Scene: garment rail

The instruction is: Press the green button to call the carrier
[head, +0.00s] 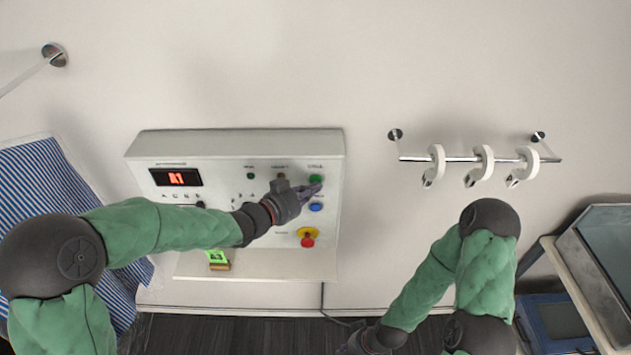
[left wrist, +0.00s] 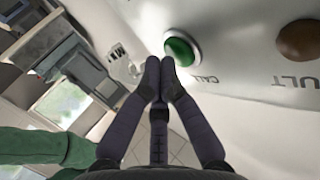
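The green button (head: 316,179) sits at the upper right of the white control panel (head: 240,142). In the left wrist view the green button (left wrist: 181,49) is large, in a pale ring, with the label CALL beside it. My left gripper (head: 316,187) is at the panel, just below the green button in the head view. Its fingertips (left wrist: 160,70) are together, with nothing between them, and lie close to the button's edge. I cannot tell whether they touch it. My right gripper (head: 352,345) is low in the head view, partly cut off, away from the panel.
A blue button (head: 316,207) and a red knob on yellow (head: 307,238) sit below the green one. A brown round lamp (left wrist: 301,40) is beside it. A rail with white rings (head: 480,159) is right. Striped cloth (head: 45,180) hangs left.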

